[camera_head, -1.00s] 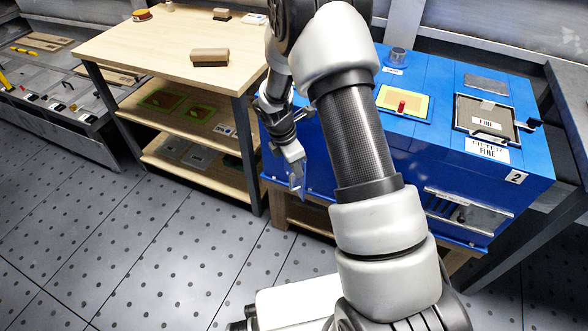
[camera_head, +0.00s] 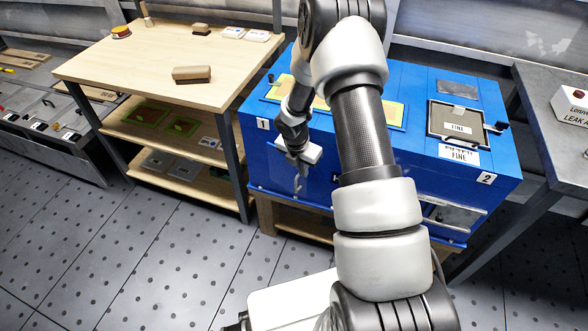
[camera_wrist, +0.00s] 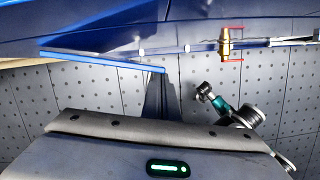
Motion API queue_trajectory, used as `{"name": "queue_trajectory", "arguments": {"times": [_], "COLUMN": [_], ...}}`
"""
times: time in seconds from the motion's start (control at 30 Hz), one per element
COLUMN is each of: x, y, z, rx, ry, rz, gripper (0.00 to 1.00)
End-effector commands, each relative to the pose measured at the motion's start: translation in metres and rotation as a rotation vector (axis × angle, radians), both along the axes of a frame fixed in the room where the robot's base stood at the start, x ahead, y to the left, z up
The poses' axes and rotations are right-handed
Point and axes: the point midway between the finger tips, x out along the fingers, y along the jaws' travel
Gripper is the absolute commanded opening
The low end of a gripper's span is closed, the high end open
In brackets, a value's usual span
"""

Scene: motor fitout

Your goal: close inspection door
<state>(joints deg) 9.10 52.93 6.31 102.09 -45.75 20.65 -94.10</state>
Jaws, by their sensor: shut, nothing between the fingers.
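The blue machine (camera_head: 385,185) stands in front of me, with labels 1 and 2 at its front corners. A grey panel (camera_head: 455,214) with pale bars shows low on its front right, partly hidden by my arm. I cannot tell whether this is the inspection door, or how far any door stands open. My gripper (camera_head: 300,180) is shut and empty, pointing down before the machine's left front. In the wrist view, a blue ledge (camera_wrist: 100,60) and a brass valve with red handles (camera_wrist: 230,43) show along the machine's underside. The fingers are not clear there.
A wooden shelf table (camera_head: 150,68) with a brown block (camera_head: 192,74) stands left of the machine. A grey bench (camera_head: 560,125) with a white box (camera_head: 572,104) stands at the right. The dotted floor (camera_head: 150,265) is open at front left.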

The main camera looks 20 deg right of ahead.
Motion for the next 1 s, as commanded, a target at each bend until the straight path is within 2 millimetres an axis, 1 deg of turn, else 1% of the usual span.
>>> {"name": "queue_trajectory", "arguments": {"times": [0.03, 0.2, 0.33, 0.6, 1.0], "x": [0.002, 0.013, 0.019, 0.026, 0.028], "y": [-0.006, -0.019, -0.026, -0.031, -0.033], "z": [0.005, 0.004, 0.003, 0.001, 0.001], "rx": [0.002, 0.002, 0.001, 0.000, -0.002], "ry": [0.001, 0.000, 0.000, 0.000, -0.004], "rz": [0.029, 0.135, 0.194, 0.254, 0.259], "gripper": [0.00, 0.00, 0.00, 0.00, 0.00]}}
